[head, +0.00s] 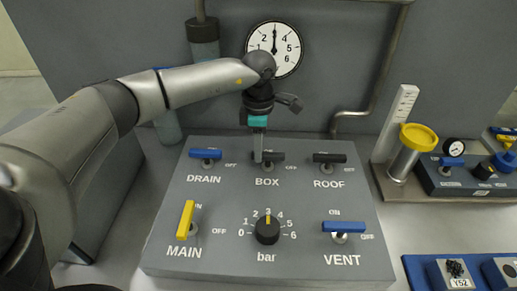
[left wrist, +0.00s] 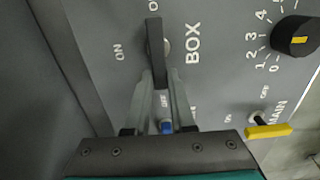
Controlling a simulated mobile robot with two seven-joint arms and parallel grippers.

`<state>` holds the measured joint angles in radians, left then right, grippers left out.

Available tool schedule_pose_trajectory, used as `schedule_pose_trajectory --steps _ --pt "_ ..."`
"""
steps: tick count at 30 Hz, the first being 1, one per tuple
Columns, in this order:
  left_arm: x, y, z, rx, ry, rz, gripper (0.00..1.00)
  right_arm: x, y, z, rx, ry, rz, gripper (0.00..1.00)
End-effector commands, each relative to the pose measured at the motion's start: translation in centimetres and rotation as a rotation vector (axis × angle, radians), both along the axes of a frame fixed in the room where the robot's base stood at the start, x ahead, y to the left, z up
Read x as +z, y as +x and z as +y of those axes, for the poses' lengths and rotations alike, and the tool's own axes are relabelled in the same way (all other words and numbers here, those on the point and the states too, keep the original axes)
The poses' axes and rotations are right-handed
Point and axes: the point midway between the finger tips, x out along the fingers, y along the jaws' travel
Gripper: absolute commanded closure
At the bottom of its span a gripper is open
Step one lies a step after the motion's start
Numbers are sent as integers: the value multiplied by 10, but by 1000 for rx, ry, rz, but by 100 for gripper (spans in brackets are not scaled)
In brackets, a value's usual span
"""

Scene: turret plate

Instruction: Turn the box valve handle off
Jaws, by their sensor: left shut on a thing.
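The black box valve handle (head: 272,157) is on the grey sloped panel, above the BOX label. It lies crosswise, in line with the OFF mark at its right. My left gripper (head: 258,158) reaches down from above to the handle's left end. In the left wrist view the box handle (left wrist: 155,42) runs up the picture towards a partly cut-off mark, with ON off to its side. There my left gripper's fingers (left wrist: 160,88) are closed around the handle's near end. My right gripper is not in view.
The blue DRAIN handle (head: 205,153) and black ROOF handle (head: 330,158) flank the box handle closely. In front are the yellow MAIN handle (head: 186,220), the bar knob (head: 267,230) and the blue VENT handle (head: 344,227). A dial gauge (head: 287,50) is behind; its needle points up.

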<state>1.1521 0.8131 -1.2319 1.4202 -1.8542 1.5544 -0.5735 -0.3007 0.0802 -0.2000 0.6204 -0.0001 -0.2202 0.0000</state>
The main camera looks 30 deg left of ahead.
Motion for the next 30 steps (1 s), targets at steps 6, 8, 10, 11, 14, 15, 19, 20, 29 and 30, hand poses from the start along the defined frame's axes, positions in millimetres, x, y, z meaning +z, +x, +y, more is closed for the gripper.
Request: schedule_pose_trajectory --steps 6,8,10,11,14,15,19,20,29,30 --pt "2 1 0 -4 0 -4 100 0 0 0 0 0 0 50" --pt "2 1 0 -4 0 -4 100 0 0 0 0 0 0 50" --pt "2 1 0 -4 0 -4 74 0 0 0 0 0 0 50" --pt "2 1 0 -4 0 -4 71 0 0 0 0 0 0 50" --pt "1 1 0 -3 -1 -4 60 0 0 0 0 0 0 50" --pt "1 1 0 -3 -1 -4 55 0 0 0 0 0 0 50" --pt "1 1 0 -2 0 -2 48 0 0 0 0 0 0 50" --pt "1 0 0 -2 0 -2 48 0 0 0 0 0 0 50" --pt "12 1 0 -2 -1 -5 48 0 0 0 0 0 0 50" --pt "18 1 0 -2 -1 -5 48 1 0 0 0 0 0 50"
